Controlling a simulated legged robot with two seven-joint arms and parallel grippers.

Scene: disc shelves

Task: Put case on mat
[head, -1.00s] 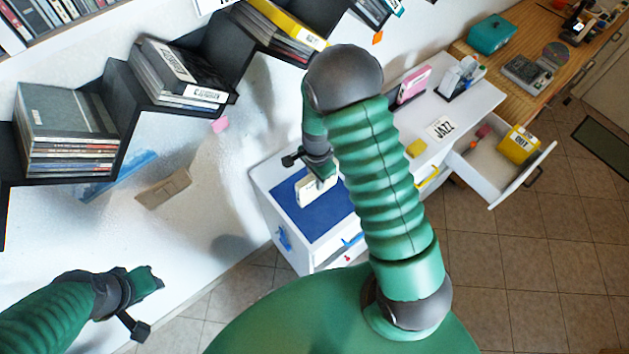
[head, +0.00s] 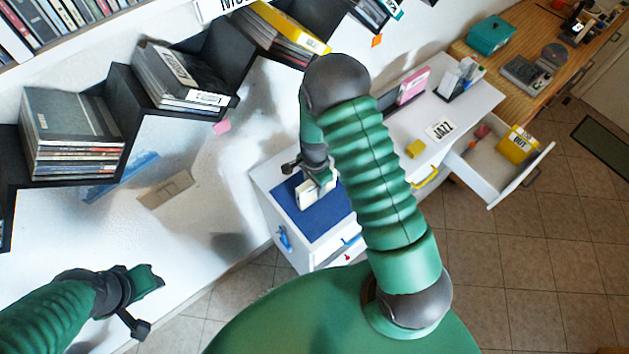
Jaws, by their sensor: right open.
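A pale case (head: 306,195) stands on edge at the blue mat (head: 327,215), on top of the white cabinet. Its far end is partly hidden by my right gripper (head: 324,184). The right gripper is open, with its fingers at the upper right part of the case. Whether a finger still touches the case is too small to tell. My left gripper (head: 155,280) is at the lower left, away from the mat and empty. Its finger gap is not clear.
Black stepped shelves (head: 118,95) with stacks of discs hang on the left wall. An open drawer (head: 497,175) sticks out there. Tiled floor (head: 520,270) is clear.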

